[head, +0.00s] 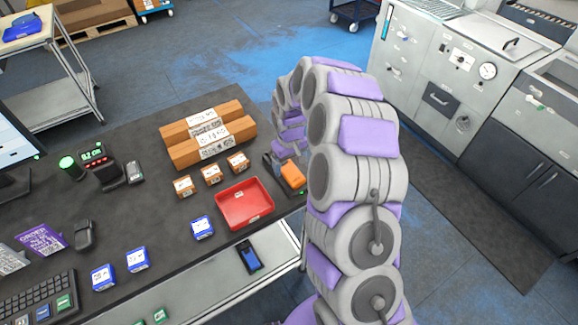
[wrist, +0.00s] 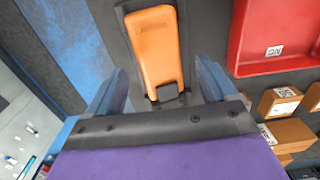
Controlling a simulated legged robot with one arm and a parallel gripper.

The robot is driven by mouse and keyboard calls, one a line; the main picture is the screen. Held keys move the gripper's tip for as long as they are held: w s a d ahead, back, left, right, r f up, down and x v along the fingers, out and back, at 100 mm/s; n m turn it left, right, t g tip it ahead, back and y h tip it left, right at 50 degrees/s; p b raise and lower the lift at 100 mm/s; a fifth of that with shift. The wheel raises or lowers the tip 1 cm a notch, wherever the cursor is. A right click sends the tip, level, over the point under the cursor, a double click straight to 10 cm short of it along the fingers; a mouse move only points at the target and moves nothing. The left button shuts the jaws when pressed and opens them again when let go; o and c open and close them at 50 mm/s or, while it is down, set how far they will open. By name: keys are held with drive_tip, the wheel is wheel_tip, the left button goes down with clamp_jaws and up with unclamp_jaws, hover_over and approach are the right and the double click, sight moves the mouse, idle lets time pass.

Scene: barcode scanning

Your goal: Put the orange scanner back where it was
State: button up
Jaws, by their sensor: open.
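The orange scanner (head: 292,175) lies on a dark stand or pad (head: 271,166) near the right edge of the dark table. In the wrist view the scanner (wrist: 155,45) sits lengthwise on this dark base, with a black piece at its near end. My gripper (wrist: 161,70) is open, with one blue-grey finger on each side of the scanner's near part. I cannot tell whether either finger touches it. In the head view my arm hides most of the gripper, which is just behind the scanner.
A red tray (head: 245,204) stands left of the scanner. Several small brown boxes (head: 212,174) and longer cartons (head: 212,144) lie beyond. Blue boxes (head: 136,258), a keyboard (head: 38,300) and a scale-like device (head: 98,160) occupy the left. Open floor lies right of the table.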

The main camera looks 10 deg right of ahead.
sight(289, 169)
wheel_tip(289, 169, up, 11)
drive_tip(key=p, duration=0.2)
drive_tip(key=s+a+r, duration=0.2)
drive_tip(key=s+r, duration=0.5)
drive_tip(key=s, duration=0.2)
drive_tip(key=s+r+m+g, duration=0.1)
drive_tip(key=s+r, duration=0.1)
drive_tip(key=s, duration=1.3)
drive_tip(key=s+d+r+m, duration=0.1)
drive_tip(key=s+r+m, duration=0.1)
drive_tip(key=s, duration=1.4)
drive_tip(key=shift+d+m+g, duration=0.15)
drive_tip(key=shift+m+g, duration=0.15)
drive_tip(key=shift+g, duration=0.1)
drive_tip(key=shift+r, duration=0.1)
